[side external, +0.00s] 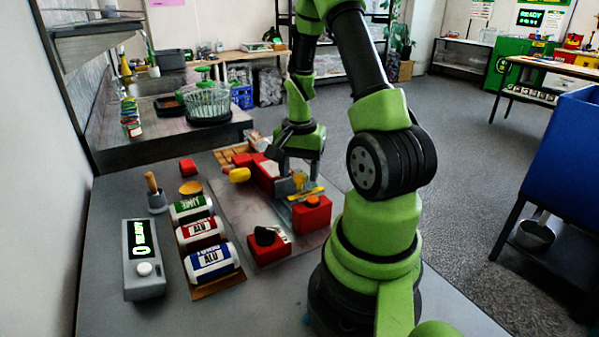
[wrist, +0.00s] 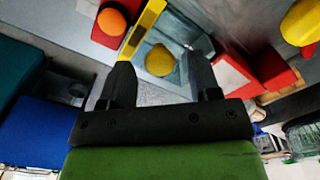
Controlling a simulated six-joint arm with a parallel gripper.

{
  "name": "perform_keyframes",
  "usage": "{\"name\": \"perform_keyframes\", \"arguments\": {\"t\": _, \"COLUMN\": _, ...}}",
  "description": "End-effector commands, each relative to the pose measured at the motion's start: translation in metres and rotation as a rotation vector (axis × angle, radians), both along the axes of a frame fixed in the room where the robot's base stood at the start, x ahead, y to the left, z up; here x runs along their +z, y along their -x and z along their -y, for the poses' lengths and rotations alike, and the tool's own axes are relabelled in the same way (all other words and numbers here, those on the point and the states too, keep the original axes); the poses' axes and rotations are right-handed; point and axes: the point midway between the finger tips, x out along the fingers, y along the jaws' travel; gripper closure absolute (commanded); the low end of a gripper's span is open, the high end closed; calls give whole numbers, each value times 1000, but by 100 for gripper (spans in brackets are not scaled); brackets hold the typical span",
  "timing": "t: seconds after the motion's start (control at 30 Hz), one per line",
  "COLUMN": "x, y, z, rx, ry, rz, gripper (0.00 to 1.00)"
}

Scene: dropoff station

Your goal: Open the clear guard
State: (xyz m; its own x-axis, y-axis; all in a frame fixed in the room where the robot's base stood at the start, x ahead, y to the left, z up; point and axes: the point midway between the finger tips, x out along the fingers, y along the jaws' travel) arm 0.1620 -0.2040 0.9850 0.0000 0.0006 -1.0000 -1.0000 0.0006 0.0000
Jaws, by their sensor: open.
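The clear guard (wrist: 182,33) is a see-through cover with a yellow strip (wrist: 143,28) along one edge. A round yellow button (wrist: 160,61) shows by it, between my fingers in the wrist view. In the side view the yellow strip (side external: 306,194) lies beside the red box with the orange button. My gripper (wrist: 160,70) is open and empty, pointing down over the guard area. In the side view my gripper (side external: 299,172) partly hides the guard. I cannot tell whether the fingers touch it or how far the guard is raised.
A red box (side external: 312,216) with an orange button and a red box (side external: 268,247) with a black knob stand close by. A yellow knob (side external: 239,175) is on the far side. Labelled cans (side external: 210,262) and a grey display box (side external: 143,268) stand left.

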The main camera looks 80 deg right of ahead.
Motion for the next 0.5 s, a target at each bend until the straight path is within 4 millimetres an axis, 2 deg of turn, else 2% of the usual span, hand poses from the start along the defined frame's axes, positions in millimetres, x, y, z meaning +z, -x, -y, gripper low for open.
{"name": "perform_keyframes", "arguments": {"t": 0.1, "x": -7, "y": 0, "z": 0, "rx": 1, "ry": -1, "rz": -1, "gripper": 43}}
{"name": "perform_keyframes", "arguments": {"t": 0.37, "x": -9, "y": 0, "z": 0, "rx": 1, "ry": 1, "rz": 1, "gripper": 43}}
{"name": "perform_keyframes", "arguments": {"t": 0.4, "x": -9, "y": 0, "z": 0, "rx": 1, "ry": 1, "rz": 0, "gripper": 45}}
{"name": "perform_keyframes", "arguments": {"t": 0.5, "x": -9, "y": 0, "z": 0, "rx": 1, "ry": 1, "rz": 1, "gripper": 68}}
